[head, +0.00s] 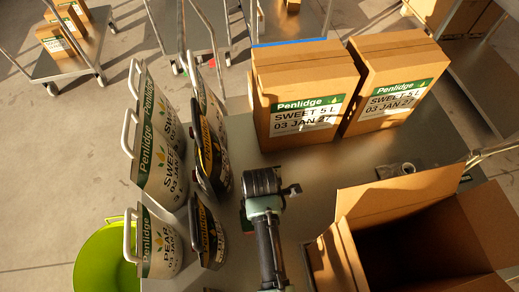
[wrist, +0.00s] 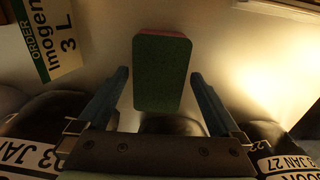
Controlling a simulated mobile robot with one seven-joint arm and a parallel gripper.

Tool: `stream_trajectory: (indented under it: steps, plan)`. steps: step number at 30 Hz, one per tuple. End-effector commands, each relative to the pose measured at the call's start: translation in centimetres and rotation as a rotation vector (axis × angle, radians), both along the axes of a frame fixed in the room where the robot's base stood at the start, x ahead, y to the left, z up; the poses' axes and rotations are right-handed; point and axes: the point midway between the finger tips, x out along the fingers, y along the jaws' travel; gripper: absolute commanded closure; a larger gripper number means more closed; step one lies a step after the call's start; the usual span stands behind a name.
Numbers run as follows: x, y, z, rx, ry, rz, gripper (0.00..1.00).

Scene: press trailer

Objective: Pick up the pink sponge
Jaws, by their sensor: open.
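The sponge (wrist: 162,72) shows in the wrist view as an upright-looking rounded block. Its broad green face is toward the camera, and a thin pink edge shows along the top and right side. My gripper (wrist: 159,76) is open, with one blue finger on each side of the sponge and a visible gap at both. I cannot tell how deep the sponge lies beyond the fingertips. In the head view my gripper (head: 263,183) is over the metal table (head: 290,215), right of the pouches. A small red and green patch beside it there is mostly hidden by my arm.
White and dark pouches (head: 160,150) stand close on the left. Two closed cartons (head: 300,95) stand behind, and an open carton (head: 420,235) is at right. A lime green bucket (head: 100,262) is at lower left. Some table is bare between the cartons.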

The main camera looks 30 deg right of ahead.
Motion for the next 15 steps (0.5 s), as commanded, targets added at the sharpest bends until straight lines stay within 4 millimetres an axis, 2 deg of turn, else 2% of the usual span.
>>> stream_trajectory:
  steps: [6,13,15]
  plan:
    - [0.0,0.0,-1.9,0.000,-0.001,-0.001,0.00]
    - [0.0,0.0,-2.0,-0.001,-0.002,-0.001,0.00]
    - [0.0,0.0,-2.0,-0.001,-0.002,-0.001,0.13]
